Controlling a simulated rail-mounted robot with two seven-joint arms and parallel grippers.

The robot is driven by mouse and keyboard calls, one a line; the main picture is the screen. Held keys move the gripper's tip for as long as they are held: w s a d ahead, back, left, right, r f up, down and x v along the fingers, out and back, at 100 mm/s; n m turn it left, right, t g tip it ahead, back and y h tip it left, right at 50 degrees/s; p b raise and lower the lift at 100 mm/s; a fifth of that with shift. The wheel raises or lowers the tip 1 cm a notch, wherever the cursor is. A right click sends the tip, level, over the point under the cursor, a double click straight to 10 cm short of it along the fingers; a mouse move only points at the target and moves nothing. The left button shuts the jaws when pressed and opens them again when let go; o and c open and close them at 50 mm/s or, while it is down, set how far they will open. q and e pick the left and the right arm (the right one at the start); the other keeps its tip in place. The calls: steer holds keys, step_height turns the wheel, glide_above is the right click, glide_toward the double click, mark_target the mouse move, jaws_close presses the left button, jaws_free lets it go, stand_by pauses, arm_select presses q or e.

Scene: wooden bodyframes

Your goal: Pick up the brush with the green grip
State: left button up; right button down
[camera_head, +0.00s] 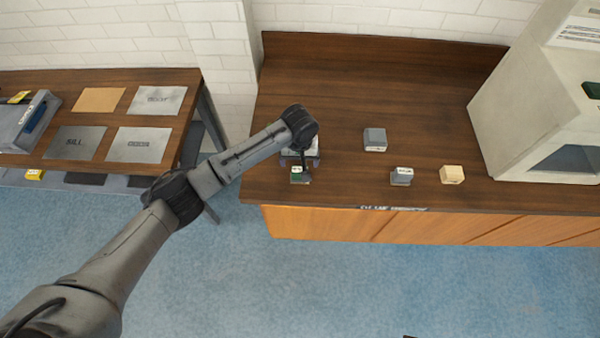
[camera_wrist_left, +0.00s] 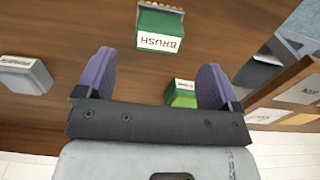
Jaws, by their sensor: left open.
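In the left wrist view, a green block with a white label reading BRUSH (camera_wrist_left: 160,27) lies beyond my open fingertips, with a jagged tan edge at its top. A second green block with a white label (camera_wrist_left: 182,94) shows between my fingers, nearer the right one; its label is too small to read. My left gripper (camera_wrist_left: 155,80) is open, its purple fingers apart and holding nothing. In the head view the left gripper (camera_head: 300,160) is low over the counter's left front, beside a green-topped labelled block (camera_head: 299,174); the arm hides part of this area.
The wooden counter (camera_head: 330,80) also holds a grey block (camera_head: 375,139), a grey labelled block (camera_head: 401,177) and a tan block (camera_head: 452,174). A large pale machine (camera_head: 520,110) stands at right. A lower table (camera_head: 110,80) with labelled mats is at left. The counter's back is clear.

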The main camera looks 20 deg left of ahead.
mark_target(300, 169)
arm_select(q)
steer(key=shift+s+d+f, duration=0.1)
steer(key=shift+f, duration=2.85)
steer(key=c, duration=1)
